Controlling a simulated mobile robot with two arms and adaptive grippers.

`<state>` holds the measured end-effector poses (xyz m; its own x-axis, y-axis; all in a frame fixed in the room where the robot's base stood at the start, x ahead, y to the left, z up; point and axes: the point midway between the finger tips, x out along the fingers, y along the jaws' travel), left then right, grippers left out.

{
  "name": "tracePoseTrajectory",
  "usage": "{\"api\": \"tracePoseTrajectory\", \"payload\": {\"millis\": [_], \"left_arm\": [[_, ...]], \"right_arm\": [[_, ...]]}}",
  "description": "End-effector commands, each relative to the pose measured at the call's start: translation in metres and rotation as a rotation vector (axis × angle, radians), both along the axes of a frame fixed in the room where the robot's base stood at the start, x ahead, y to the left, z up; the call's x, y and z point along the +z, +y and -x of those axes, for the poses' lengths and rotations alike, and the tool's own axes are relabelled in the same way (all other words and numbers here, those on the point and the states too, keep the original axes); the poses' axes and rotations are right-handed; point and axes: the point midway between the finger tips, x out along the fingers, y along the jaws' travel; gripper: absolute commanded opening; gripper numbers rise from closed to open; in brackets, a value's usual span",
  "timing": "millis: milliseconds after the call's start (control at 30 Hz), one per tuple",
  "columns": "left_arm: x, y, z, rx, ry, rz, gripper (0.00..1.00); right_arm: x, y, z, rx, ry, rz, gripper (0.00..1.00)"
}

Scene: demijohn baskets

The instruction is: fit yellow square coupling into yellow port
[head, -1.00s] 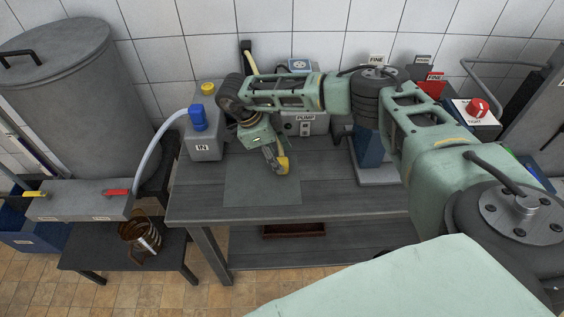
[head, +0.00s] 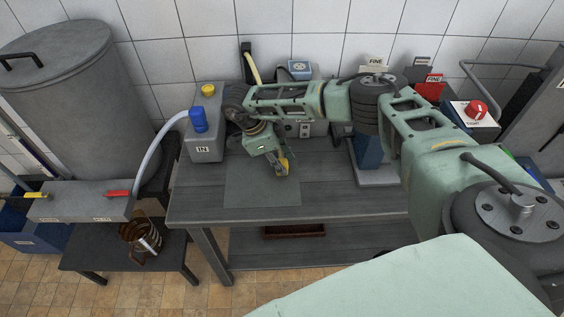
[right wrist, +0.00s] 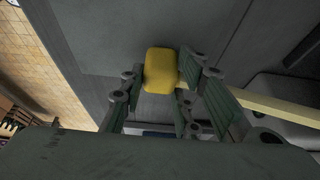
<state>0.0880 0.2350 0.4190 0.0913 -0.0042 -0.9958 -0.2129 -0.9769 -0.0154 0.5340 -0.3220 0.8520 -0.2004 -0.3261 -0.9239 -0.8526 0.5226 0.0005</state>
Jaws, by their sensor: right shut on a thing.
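The yellow square coupling (head: 283,167) is in my right gripper (head: 276,166), low over the grey mat on the bench. In the right wrist view the coupling (right wrist: 161,71) is a rounded yellow block between the fingers of my right gripper (right wrist: 160,98), which is shut on it. A pale yellow hose (right wrist: 270,108) runs from behind the right finger to the right edge. The yellow port (head: 208,90) is on top of the grey IN box (head: 203,151), behind and left of the gripper, apart from the coupling. My left gripper is not in view.
The grey mat (head: 255,190) has bare room. A pump box stands behind my arm, partly hidden. A red-knobbed box (head: 477,118) is at right, a large grey vat (head: 80,90) at left.

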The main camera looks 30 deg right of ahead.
Motion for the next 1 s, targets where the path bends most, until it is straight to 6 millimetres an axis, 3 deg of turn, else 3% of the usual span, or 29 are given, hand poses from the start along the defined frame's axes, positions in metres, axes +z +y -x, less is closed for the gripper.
{"api": "tracePoseTrajectory", "payload": {"millis": [433, 667, 1000], "left_arm": [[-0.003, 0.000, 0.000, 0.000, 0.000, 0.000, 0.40], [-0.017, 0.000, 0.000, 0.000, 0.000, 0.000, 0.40], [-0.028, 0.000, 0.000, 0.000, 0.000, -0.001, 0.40]], "right_arm": [[0.006, 0.000, -0.001, 0.000, -0.003, -0.001, 0.06], [0.041, -0.001, -0.002, 0.000, -0.007, -0.001, 0.06], [0.078, -0.033, 0.059, -0.001, -0.003, 0.001, 0.06]]}}
